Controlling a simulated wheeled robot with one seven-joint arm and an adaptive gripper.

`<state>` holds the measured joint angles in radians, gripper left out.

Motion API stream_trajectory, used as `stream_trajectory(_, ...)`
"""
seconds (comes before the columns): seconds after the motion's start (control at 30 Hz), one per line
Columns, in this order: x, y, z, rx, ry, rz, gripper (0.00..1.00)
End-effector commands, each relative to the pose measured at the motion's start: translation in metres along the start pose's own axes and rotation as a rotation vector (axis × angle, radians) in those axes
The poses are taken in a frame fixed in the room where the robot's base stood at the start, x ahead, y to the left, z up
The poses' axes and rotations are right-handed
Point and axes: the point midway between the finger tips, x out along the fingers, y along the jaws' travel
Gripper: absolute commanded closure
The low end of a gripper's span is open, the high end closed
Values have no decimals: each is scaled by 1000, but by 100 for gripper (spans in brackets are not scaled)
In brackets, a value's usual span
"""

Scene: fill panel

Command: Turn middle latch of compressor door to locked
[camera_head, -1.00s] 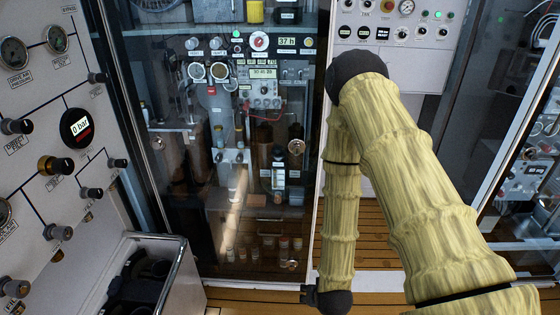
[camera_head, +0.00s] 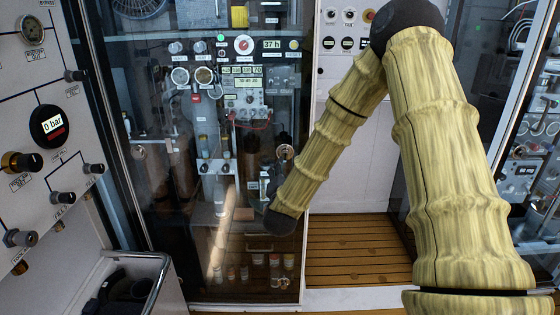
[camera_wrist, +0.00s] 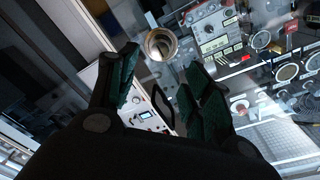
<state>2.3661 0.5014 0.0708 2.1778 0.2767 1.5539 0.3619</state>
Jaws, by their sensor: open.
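The compressor door appears to be the dark glass door (camera_head: 215,245) in the middle of the head view, and it looks closed. A round metal latch (camera_head: 284,152) sits near its right edge; another (camera_head: 283,282) is low down. In the wrist view a round brass-coloured latch (camera_wrist: 160,43) lies just beyond the fingertips, apart from them. I cannot tell whether it is locked. My gripper (camera_wrist: 160,82) is open and empty, with dark green finger pads on either side. In the head view my gripper is hidden behind the dark end of my forearm, below the upper latch.
A panel of gauges and knobs (camera_head: 38,160) stands at the left, with an open bin (camera_head: 150,285) below it. Glassware and instruments show behind the glass. Wooden floor (camera_head: 355,248) is clear right of the door. Another glass-fronted cabinet (camera_head: 530,190) is at the far right.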

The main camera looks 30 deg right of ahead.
Motion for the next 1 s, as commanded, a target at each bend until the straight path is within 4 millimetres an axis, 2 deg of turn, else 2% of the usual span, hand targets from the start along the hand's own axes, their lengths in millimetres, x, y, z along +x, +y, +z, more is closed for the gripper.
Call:
stream_trajectory(0.4, 64, -2, 0, -2, -2, -1, 50)
stream_trajectory(0.6, 88, -1, 1, -2, -3, -1, 50)
stream_trajectory(0.8, 98, -1, 2, -2, -4, -2, 50)
stream_trajectory(1.0, 99, -1, 2, -2, -5, -2, 50)
